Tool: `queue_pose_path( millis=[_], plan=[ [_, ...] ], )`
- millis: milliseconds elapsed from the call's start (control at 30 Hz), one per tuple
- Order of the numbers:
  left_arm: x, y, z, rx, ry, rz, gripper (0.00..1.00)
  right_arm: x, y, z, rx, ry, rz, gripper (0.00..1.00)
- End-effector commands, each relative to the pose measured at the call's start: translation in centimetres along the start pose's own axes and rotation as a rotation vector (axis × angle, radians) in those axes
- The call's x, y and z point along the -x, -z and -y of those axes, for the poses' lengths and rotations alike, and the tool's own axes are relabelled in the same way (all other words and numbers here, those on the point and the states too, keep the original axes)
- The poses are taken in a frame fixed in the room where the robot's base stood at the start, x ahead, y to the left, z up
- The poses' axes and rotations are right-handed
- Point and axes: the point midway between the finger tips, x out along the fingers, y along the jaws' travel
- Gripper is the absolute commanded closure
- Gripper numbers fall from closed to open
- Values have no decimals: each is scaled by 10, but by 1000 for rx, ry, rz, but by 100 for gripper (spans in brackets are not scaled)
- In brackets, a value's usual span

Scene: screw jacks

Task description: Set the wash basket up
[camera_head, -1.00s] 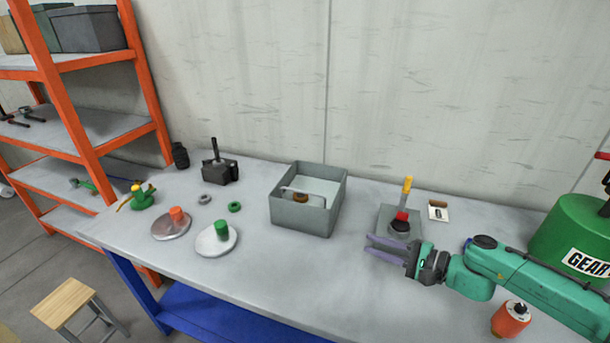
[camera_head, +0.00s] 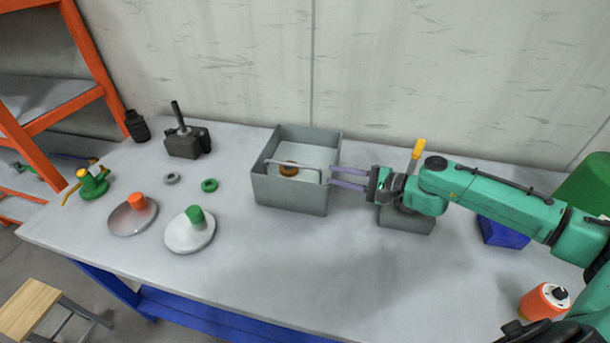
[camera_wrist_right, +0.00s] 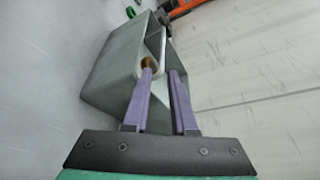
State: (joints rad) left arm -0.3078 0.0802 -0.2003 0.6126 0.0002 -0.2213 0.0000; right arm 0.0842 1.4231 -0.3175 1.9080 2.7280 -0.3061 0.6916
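An open grey box (camera_head: 290,195) with a thin pale handle (camera_head: 290,164) stands on the bench; it seems to be the wash basket. A brown ring (camera_head: 288,171) sits inside it. My right gripper (camera_head: 332,177) is open, with its purple fingers level at the box's right wall. In the right wrist view the two fingers (camera_wrist_right: 161,72) are apart and reach over the box (camera_wrist_right: 110,80), near the handle and the ring (camera_wrist_right: 147,63). Nothing is visibly held, and I cannot tell whether the fingers touch the box. My left gripper is out of view.
Left of the box are two round plates (camera_head: 190,238) with coloured knobs, small rings (camera_head: 209,185) and a dark block (camera_head: 187,142). A grey stand (camera_head: 407,222) is partly hidden under my right arm. An orange container (camera_head: 545,300) is at right. The front middle bench is clear.

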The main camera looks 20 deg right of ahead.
Motion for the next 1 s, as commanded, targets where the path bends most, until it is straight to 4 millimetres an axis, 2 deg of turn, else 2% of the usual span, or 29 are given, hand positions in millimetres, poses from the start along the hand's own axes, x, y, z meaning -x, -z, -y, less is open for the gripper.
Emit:
queue_pose_path(
  millis=[33,100,167,233,333,433,600,900,967,1000],
  plan=[
    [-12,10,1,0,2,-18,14,-5,2,-3,6,4,2,75],
    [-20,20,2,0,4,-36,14,-10,2,-2,7,6,1,75],
    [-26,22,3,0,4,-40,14,-14,3,-2,7,9,-1,75],
    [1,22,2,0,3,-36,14,-20,-4,13,-5,17,-2,75],
    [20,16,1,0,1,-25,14,-40,-7,14,-2,12,2,75],
    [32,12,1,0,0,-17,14,-65,-5,12,-2,12,1,75],
    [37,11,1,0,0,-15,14,-94,-1,6,0,9,-2,75],
    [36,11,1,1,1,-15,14,-100,1,2,2,6,-4,75],
    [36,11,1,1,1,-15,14,-100,1,2,2,6,-4,94],
    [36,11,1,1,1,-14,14,-100,1,2,2,6,-4,100]
  ],
)
